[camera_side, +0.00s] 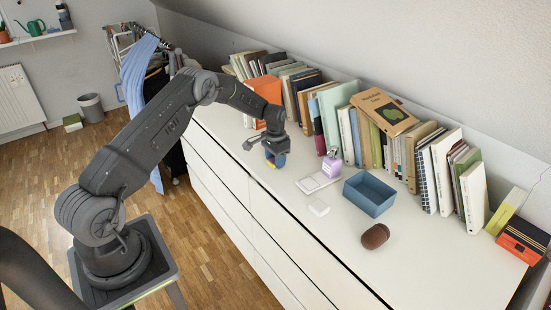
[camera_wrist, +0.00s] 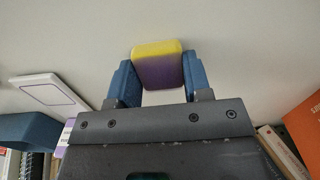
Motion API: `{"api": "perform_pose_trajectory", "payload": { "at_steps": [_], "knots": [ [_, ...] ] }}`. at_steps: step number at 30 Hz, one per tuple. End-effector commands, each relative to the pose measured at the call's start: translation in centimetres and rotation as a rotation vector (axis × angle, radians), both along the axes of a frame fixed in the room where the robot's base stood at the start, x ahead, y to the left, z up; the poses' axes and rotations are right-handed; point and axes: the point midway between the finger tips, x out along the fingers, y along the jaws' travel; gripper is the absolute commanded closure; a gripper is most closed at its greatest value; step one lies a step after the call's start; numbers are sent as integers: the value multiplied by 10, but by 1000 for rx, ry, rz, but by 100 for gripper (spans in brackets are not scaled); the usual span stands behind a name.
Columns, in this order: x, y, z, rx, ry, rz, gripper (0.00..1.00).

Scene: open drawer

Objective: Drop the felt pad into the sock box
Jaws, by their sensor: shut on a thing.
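The felt pad (camera_wrist: 158,66), a small rounded block, yellow on one side and purple on the other, is between the blue fingers of my gripper (camera_wrist: 155,80). In the side view my gripper (camera_side: 275,160) is low over the white dresser top, and only a bit of yellow shows there. I cannot tell whether the pad touches the surface. The sock box (camera_side: 370,194), an open blue box, stands to the right of my gripper and looks empty. Its edge also shows at the left of the wrist view (camera_wrist: 28,128).
Books (camera_side: 350,130) line the wall behind. An orange box (camera_side: 262,95) stands behind my gripper. The dresser's front right is clear.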

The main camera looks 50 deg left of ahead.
Motion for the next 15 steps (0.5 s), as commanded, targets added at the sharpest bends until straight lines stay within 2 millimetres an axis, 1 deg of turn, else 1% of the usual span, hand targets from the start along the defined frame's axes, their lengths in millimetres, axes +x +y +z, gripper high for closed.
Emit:
{"api": "perform_pose_trajectory", "payload": {
  "at_steps": [1,8,9,15],
  "knots": [
    [0,0,-1,0,0,0,53],
    [0,0,-1,0,0,0,31],
    [0,0,-1,0,0,0,29],
    [0,0,0,0,0,0,29]
  ]
}}
